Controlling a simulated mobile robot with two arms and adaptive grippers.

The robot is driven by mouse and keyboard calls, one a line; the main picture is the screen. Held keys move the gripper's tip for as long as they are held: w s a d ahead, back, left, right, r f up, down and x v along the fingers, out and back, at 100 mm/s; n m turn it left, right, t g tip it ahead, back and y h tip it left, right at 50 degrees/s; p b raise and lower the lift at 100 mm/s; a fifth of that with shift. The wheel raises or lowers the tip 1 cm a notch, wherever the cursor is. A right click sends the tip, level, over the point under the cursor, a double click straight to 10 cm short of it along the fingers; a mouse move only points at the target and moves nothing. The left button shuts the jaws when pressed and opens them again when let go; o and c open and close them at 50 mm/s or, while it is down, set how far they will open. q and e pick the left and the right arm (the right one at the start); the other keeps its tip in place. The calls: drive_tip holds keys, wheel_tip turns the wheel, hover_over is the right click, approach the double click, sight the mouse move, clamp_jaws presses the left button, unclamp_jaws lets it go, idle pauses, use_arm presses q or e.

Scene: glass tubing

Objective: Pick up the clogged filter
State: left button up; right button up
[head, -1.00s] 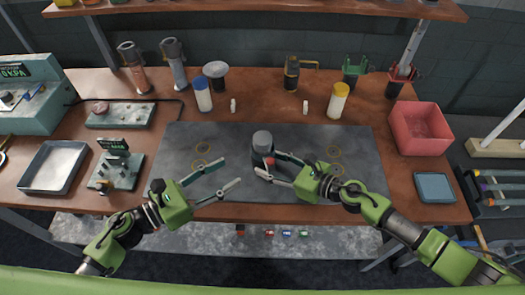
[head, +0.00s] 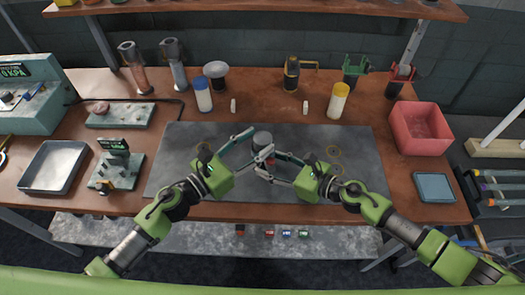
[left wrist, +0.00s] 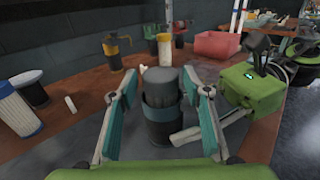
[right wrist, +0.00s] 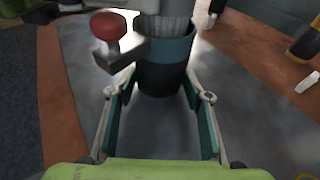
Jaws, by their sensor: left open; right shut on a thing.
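A dark cup-shaped housing (right wrist: 165,78) with a teal band stands on the grey mat. A grey pleated cartridge (right wrist: 165,24), apparently the clogged filter, sticks up from it; its rounded grey top (head: 262,137) shows in the head view. A red knob (right wrist: 108,26) is at the housing's side. My right gripper (head: 268,165) is shut on the housing from the right. My left gripper (head: 258,142) is open, its fingers on either side of the grey top (left wrist: 160,78) in the left wrist view. I cannot tell whether they touch it.
A blue-capped white cartridge (head: 202,95) and a yellow-capped one (head: 339,100) stand behind the mat (head: 215,135). A red bin (head: 420,128) is at the right, a metal tray (head: 54,167) at the left. The fingers of both grippers are close together around the housing.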

use_arm(q)
drive_tip(key=x, duration=0.2)
drive_tip(key=shift+w+d, duration=0.25)
drive_tip(key=shift+d, duration=0.05)
use_arm(e)
drive_tip(key=shift+d+f, duration=0.1)
drive_tip(key=shift+f, duration=0.05)
use_arm(q)
clamp_jaws()
wheel_tip(320, 180, up, 18)
idle(0.5)
use_arm(e)
drive_tip(key=o, duration=0.9)
